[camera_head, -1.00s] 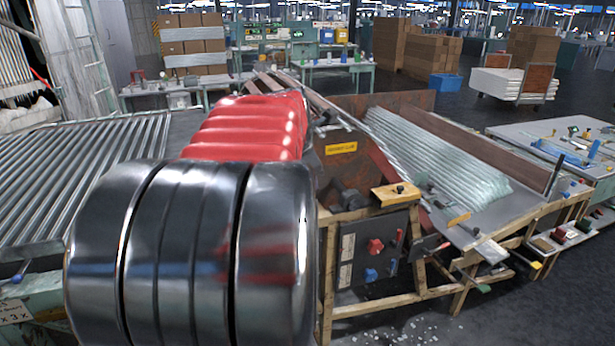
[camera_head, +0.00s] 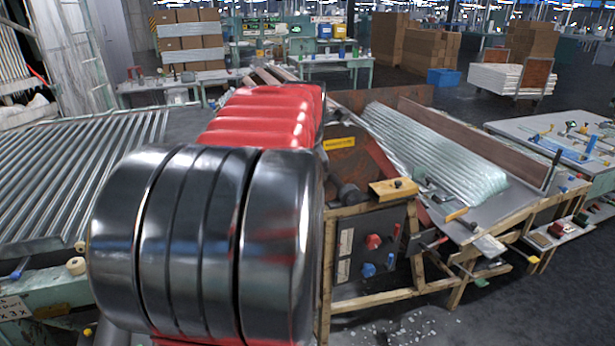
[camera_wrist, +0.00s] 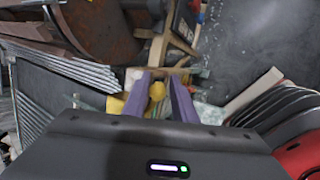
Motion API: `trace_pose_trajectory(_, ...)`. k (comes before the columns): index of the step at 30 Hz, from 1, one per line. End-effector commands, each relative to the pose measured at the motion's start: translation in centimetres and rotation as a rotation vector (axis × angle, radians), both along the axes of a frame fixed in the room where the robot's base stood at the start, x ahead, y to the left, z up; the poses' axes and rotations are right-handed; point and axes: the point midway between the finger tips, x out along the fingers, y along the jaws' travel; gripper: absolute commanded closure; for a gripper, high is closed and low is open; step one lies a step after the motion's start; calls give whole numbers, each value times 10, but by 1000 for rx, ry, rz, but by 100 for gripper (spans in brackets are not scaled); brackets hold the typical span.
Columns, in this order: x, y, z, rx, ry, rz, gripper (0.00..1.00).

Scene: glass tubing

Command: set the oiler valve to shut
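I cannot tell for sure which part is the oiler valve. In the head view a dark panel (camera_head: 372,252) on the wooden frame carries a red knob (camera_head: 374,242), a blue knob (camera_head: 368,270) and a small lever on its right. A yellow block (camera_head: 393,189) with a dark knob sits above the panel. In the wrist view my gripper (camera_wrist: 161,76) shows two purple fingers standing apart. A rounded yellow part (camera_wrist: 157,91) shows between them; I cannot tell whether they touch it. The gripper is hidden in the head view behind my arm.
A roller conveyor (camera_head: 75,180) lies left. A sloping bin of glass tubes (camera_head: 435,150) stands behind the panel, with loose tools at its front edge. A tool-covered table (camera_head: 560,140) is at right. The dark floor at front right is mostly clear, with scattered white bits.

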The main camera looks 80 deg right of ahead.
Motion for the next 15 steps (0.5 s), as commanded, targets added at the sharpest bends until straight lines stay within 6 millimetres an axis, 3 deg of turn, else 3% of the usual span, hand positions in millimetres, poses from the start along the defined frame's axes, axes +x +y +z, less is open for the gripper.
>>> trace_pose_trajectory(10,3,1,1,1,-5,3,72)
trace_pose_trajectory(15,3,7,12,-2,-5,4,72)
